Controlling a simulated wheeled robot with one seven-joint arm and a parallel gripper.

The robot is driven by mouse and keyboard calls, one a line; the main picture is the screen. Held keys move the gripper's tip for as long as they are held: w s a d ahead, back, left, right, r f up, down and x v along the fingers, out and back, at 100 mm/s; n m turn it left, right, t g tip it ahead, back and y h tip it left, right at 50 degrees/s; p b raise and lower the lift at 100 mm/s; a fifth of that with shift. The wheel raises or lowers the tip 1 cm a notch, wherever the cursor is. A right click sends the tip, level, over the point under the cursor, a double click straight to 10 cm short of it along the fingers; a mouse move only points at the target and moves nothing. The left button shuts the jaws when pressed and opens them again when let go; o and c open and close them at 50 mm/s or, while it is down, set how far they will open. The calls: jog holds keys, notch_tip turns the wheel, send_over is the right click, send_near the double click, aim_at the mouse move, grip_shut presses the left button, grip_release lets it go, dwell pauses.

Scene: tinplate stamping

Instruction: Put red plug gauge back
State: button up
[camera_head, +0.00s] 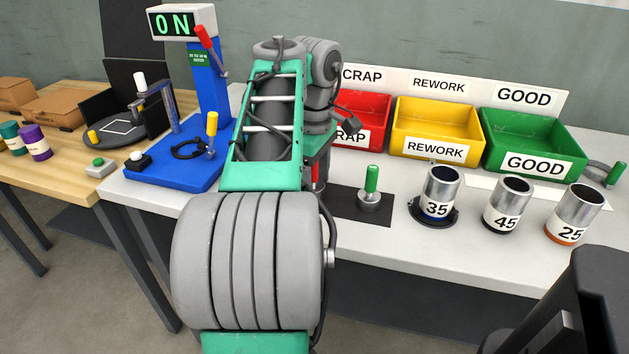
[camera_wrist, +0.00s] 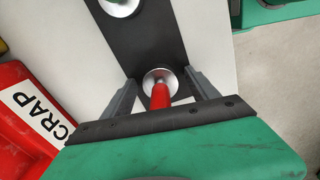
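The red plug gauge (camera_wrist: 160,98), with a red handle and a silver round flange, shows in the wrist view at the end of the dark mat (camera_wrist: 150,42). My gripper (camera_wrist: 161,78) is open, with one finger on each side of the gauge and a gap on both sides. In the head view only a sliver of red (camera_head: 317,187) shows beside my arm; my fingers are hidden there. A plug gauge with a green handle (camera_head: 371,181) stands upright on the same mat, to the right. The wrist view cuts off its flange (camera_wrist: 119,6) at the top.
Scrap (camera_head: 366,106), rework (camera_head: 436,120) and good (camera_head: 533,135) bins stand behind the mat. Cylinders marked 35 (camera_head: 440,190), 45 (camera_head: 508,202) and 25 (camera_head: 576,210) stand to the right. A blue press (camera_head: 205,85) stands left of my arm.

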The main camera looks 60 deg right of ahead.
notch_tip(320, 180, up, 12)
jog(key=p, duration=1.1)
jog(key=shift+r, duration=0.25)
jog(key=w+a+f+h, duration=0.1)
jog(key=w+a+f, duration=0.5)
jog(key=a, duration=0.4)
jog(key=w+a+f, duration=0.4)
jog(key=w+a, duration=0.5)
jog(key=a+f+t, duration=0.1)
jog(key=a+f, duration=0.3)
jog(key=a, duration=0.5)
jog(key=s+a+f+t+y, duration=0.1)
jog(key=a+f, duration=0.4)
jog(key=a, duration=0.4)
jog(key=shift+a, duration=0.25)
